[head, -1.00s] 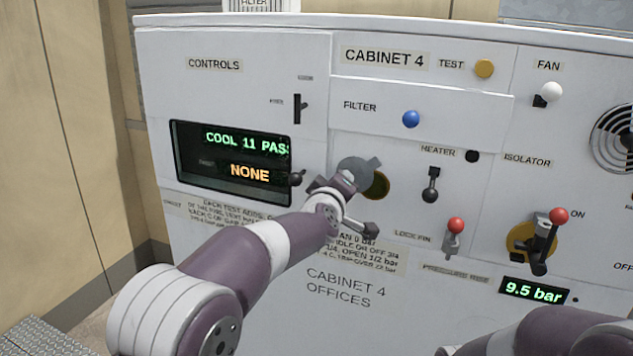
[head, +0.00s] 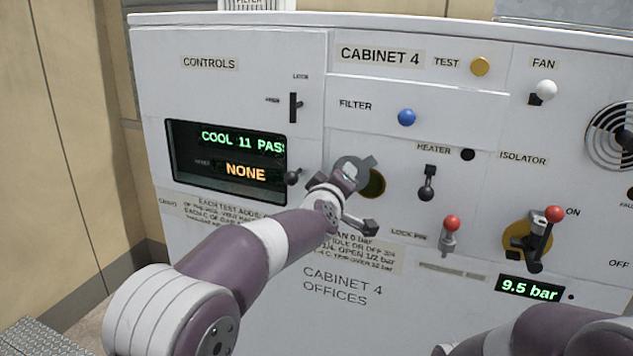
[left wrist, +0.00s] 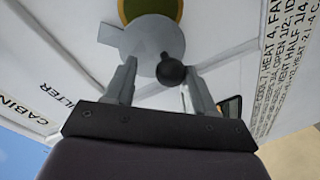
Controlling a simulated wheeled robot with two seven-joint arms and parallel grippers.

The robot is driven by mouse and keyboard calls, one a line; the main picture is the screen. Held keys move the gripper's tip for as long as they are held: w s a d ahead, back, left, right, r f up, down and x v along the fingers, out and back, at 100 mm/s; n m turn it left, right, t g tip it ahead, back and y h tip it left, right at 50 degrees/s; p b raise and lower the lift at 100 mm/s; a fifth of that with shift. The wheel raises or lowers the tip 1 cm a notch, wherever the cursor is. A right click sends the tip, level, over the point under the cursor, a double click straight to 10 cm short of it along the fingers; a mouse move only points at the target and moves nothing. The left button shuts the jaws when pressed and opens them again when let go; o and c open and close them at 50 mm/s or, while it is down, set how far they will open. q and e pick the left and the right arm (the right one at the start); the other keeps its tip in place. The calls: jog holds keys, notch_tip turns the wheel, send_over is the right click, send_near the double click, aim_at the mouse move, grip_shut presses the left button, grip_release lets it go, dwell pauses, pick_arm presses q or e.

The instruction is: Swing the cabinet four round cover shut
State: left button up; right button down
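The round cover (head: 352,168) is a flat grey disc with a side tab, on the front of cabinet four (head: 350,285). It sits up and left of a round brass-edged opening (head: 374,185), which shows partly uncovered. In the left wrist view the cover (left wrist: 153,42) lies just ahead of my fingers, with the opening (left wrist: 150,9) beyond it. My left gripper (left wrist: 161,68) is open, its fingers apart, near the cover's edge; I cannot tell whether either touches it. The left gripper (head: 348,196) partly hides the cover in the head view. My right gripper is out of view; only its arm shows.
A black ball knob (head: 292,177) beside the display (head: 228,162) shows between my left fingers in the wrist view. The heater lever (head: 428,183), red-tipped lock pin (head: 451,235) and isolator handle (head: 545,235) stick out to the right. The lower panel is mostly flat.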

pick_arm(q)
jog(key=shift+s+d+f, duration=0.2)
jog(key=shift+d, duration=0.3)
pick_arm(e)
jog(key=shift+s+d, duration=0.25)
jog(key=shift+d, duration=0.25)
pick_arm(q)
jog(key=shift+s, duration=0.1)
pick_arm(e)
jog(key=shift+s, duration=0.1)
